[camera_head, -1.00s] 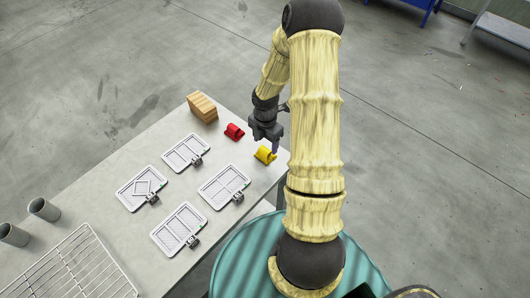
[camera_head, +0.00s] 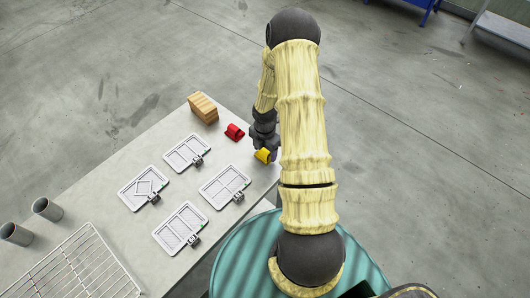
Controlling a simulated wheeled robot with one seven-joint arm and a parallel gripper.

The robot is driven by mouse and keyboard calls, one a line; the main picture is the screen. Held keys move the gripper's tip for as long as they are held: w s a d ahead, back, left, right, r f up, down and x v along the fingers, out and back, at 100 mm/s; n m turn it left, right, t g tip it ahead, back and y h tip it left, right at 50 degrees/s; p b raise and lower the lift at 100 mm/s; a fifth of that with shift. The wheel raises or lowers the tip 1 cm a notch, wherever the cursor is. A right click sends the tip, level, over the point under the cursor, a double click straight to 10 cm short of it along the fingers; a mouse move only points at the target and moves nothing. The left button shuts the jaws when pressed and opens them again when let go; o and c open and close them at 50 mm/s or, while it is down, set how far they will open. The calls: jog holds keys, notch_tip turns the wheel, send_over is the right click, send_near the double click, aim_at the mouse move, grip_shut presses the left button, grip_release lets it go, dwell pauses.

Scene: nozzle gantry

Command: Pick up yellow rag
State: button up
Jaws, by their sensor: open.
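The yellow rag (camera_head: 262,156) lies rolled up near the right edge of the grey table (camera_head: 130,150). My gripper (camera_head: 264,148) is down at the rag from above, with its dark fingers around or just beside it. The fingers are open, and the arm and gripper hide part of the rag's far side. I cannot tell whether the fingers touch it. A red rag (camera_head: 234,132) of similar shape lies just left of the gripper.
A wooden block (camera_head: 203,107) stands at the table's far edge. Several white trays with dark clips, such as this one (camera_head: 225,187), lie left of the gripper. A wire rack (camera_head: 75,268) and two grey cups (camera_head: 47,209) are at the lower left.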

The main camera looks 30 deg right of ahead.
jog(key=shift+c, duration=0.2)
jog(key=c, duration=0.5)
jog(key=shift+r, duration=0.1)
jog(key=shift+c, duration=0.2)
notch_tip(320, 180, up, 10)
jog(key=shift+b, duration=0.65)
